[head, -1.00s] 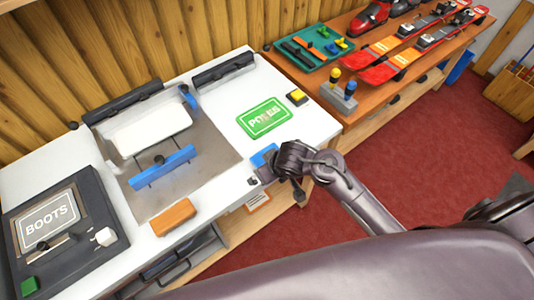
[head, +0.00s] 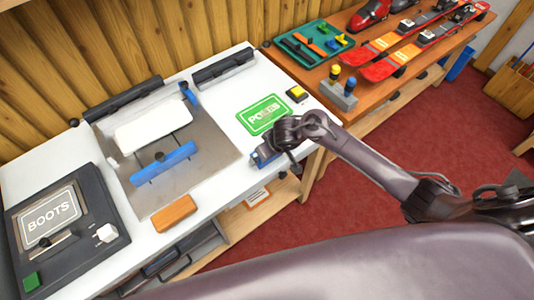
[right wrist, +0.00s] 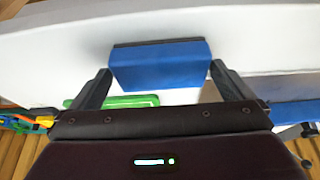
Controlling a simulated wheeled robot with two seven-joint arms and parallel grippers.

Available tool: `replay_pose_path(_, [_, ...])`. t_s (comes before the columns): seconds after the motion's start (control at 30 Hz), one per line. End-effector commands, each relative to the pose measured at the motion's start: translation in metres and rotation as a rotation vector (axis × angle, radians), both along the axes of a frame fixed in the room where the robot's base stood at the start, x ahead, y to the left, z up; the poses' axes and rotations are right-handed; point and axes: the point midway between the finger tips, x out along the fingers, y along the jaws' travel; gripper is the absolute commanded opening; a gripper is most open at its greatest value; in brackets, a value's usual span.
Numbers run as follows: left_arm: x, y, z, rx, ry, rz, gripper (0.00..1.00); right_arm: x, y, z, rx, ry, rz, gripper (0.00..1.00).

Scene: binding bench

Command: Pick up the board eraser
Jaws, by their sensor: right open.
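The board eraser is a blue block with a dark strip along one long side. In the right wrist view the eraser (right wrist: 160,67) lies on the white bench top between the two fingertips of my right gripper (right wrist: 160,78). The fingers are spread, one beyond each end of the eraser. In the head view my right gripper (head: 268,154) is over the bench's front right edge, and the eraser (head: 262,162) is mostly hidden under it. I cannot tell whether the fingers touch it. My left gripper is not in view.
A green sign card (head: 262,115) and a yellow-topped button box (head: 297,94) lie behind the gripper. An orange-brown block (head: 174,213) sits at the front edge, beside a metal plate fixture (head: 205,160). A BOOTS panel (head: 60,228) is at left.

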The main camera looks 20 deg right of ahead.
Motion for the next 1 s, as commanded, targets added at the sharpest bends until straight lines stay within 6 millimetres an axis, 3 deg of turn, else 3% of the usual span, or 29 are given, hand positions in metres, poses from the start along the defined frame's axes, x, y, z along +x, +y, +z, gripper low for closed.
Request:
replay_pose_path(0.3, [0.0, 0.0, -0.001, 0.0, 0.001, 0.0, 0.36, 0.003, 0.001, -0.006, 0.001, -0.002, 0.0, 1.0])
replay_pose_path(0.57, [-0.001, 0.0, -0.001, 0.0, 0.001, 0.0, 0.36, 0.003, 0.001, -0.006, 0.001, -0.002, 0.0, 0.68])
replay_pose_path(0.83, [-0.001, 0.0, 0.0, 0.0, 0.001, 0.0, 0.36, 0.003, 0.001, -0.004, 0.001, -0.002, 0.0, 0.67])
replay_pose_path(1.0, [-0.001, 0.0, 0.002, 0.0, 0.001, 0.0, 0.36, 0.003, 0.002, 0.009, 0.002, -0.002, 0.002, 0.67])
